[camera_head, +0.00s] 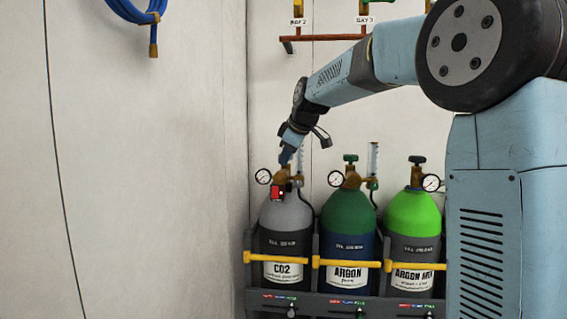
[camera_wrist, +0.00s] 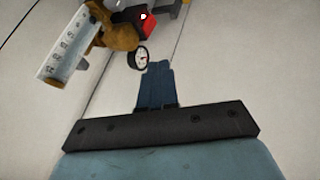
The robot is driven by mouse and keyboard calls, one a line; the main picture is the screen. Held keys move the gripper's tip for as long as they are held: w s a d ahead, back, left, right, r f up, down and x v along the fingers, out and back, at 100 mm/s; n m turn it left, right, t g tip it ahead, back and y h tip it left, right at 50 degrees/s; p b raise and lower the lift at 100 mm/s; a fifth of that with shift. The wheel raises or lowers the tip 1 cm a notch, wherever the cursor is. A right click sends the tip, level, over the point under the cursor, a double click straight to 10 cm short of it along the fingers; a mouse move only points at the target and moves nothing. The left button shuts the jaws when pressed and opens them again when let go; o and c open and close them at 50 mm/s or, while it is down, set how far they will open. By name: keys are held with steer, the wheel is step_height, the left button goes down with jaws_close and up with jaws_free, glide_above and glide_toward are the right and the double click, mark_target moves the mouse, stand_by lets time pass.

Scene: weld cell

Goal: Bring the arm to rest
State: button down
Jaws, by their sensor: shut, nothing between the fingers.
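My arm reaches from the right of the head view toward the gas cylinders. My gripper (camera_head: 286,157) points down at the valve of the grey CO2 cylinder (camera_head: 287,212). In the wrist view my gripper (camera_wrist: 157,68) has its fingers together and nothing between them. A round gauge (camera_wrist: 138,58) and a brass regulator (camera_wrist: 118,36) show just beyond the fingertips, with a clear flow tube (camera_wrist: 68,45) at the left. A red tag-like piece (camera_head: 278,192) hangs at the CO2 valve; a red part (camera_wrist: 149,22) also shows in the wrist view. I cannot tell whether the fingers touch anything.
A dark green argon cylinder (camera_head: 348,212) and a bright green argon mix cylinder (camera_head: 415,213) stand to the right in the same rack (camera_head: 330,304). A blue hose (camera_head: 130,10) hangs on the left wall.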

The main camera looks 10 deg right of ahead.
steer(key=s+d+f+m+h, duration=0.1)
steer(key=s+d+f+m, duration=0.3)
steer(key=s, duration=0.9)
steer(key=s+d+f+m+h, duration=0.1)
steer(key=s+d+f+m, duration=0.4)
steer(key=s, duration=0.8)
steer(key=s+d+f+m+g+h, duration=0.1)
steer(key=s+d+f+m, duration=0.3)
steer(key=s, duration=0.9)
steer(key=shift+d+f+m, duration=0.3)
steer(key=shift+f, duration=0.5)
steer(key=shift+s, duration=0.1)
steer(key=c, duration=1.9)
jaws_free()
